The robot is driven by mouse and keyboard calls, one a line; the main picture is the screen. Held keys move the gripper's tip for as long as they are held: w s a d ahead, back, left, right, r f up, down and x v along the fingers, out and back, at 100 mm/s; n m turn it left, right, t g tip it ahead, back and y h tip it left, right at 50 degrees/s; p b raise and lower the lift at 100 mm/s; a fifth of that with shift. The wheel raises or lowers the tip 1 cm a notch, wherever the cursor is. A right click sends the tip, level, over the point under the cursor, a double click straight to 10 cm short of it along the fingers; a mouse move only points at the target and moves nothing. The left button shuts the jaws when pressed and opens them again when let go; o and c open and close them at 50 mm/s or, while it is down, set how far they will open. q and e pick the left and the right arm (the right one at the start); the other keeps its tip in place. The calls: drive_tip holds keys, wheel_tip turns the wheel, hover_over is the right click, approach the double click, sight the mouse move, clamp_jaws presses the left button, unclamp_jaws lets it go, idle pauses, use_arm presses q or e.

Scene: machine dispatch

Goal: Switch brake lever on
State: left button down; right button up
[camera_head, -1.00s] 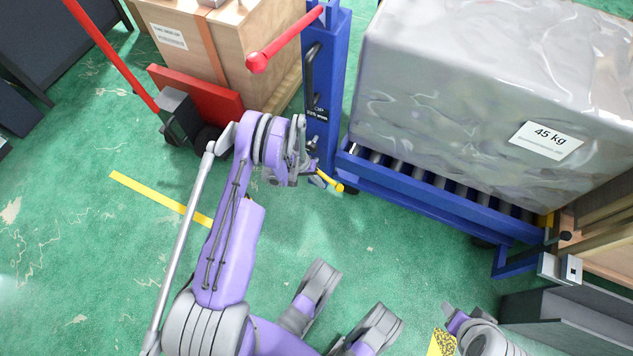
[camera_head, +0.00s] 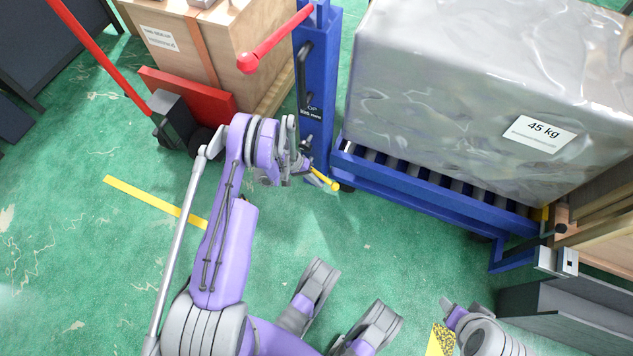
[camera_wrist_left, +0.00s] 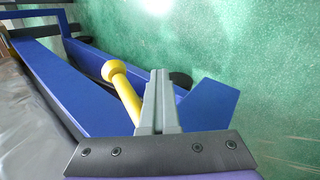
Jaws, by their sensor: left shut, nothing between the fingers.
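The brake lever (camera_head: 328,182) is a yellow rod with a rounded knob, low at the foot of the blue post of the lift cart. In the left wrist view the lever (camera_wrist_left: 122,88) slants up beside the fingers, on their left. My left gripper (camera_head: 312,172) is shut and empty right at the lever; its closed fingers (camera_wrist_left: 158,100) partly cover the lever's lower end. I cannot tell whether they touch. Part of my right arm shows at the bottom right, and its jaws are not clear.
The blue lift cart (camera_head: 435,192) bears a wrapped load (camera_head: 460,90) labelled 45 kg on rollers. A red-handled pallet truck (camera_head: 190,95) with a wooden crate (camera_head: 215,45) stands left of the post. The green floor in front is mostly free.

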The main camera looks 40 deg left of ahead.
use_arm(q)
drive_tip(key=p+v, duration=0.2)
drive_tip(key=v, duration=0.9)
drive_tip(key=shift+p, duration=0.3)
drive_tip(key=shift+d+f, duration=0.1)
